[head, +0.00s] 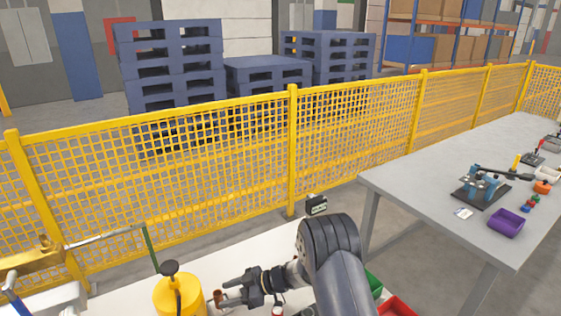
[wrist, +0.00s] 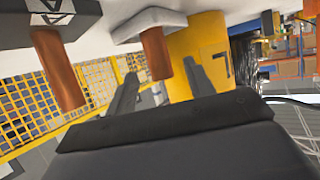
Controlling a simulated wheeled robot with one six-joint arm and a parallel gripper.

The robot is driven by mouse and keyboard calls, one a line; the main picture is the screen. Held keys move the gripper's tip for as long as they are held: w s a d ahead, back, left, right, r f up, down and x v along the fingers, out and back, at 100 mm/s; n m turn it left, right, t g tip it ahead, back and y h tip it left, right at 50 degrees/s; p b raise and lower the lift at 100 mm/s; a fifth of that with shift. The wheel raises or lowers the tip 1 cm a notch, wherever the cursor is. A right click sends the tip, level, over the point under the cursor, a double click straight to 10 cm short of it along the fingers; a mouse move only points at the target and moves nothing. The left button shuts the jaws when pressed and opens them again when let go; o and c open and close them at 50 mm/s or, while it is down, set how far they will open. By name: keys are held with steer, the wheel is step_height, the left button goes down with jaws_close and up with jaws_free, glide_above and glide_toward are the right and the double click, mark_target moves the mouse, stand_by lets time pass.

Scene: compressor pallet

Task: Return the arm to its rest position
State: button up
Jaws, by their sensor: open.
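My gripper (head: 228,292) is at the bottom middle of the head view, at the end of my dark arm, just right of the yellow cylinder (head: 180,298) with a black knob on top. In the wrist view my gripper (wrist: 160,70) is open, its two dark fingers apart. A copper pipe stub (wrist: 155,52) shows in the gap between the fingertips; whether it touches a finger I cannot tell. A second copper stub (wrist: 57,68) lies further left. The yellow cylinder (wrist: 205,45) is behind the fingers. The arm hides part of the pale surface below.
Yellow mesh fence (head: 200,170) runs behind the work area. A grey table (head: 420,185) at right carries a blue fixture (head: 482,187) and a purple bin (head: 506,222). A green bin (head: 374,285) and a red bin (head: 396,307) sit right of my arm. A small dark box (head: 316,205) stands behind it.

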steer(key=b+x, duration=0.1)
steer(key=x, duration=0.3)
steer(key=shift+d+f, duration=0.1)
step_height(320, 180, up, 11)
steer(key=p, duration=0.8)
step_height(320, 180, up, 7)
steer(key=p, duration=0.7)
glide_above(219, 297)
steer(key=w, duration=0.1)
steer(key=shift+w+a, duration=0.2)
steer(key=shift+a, duration=0.05)
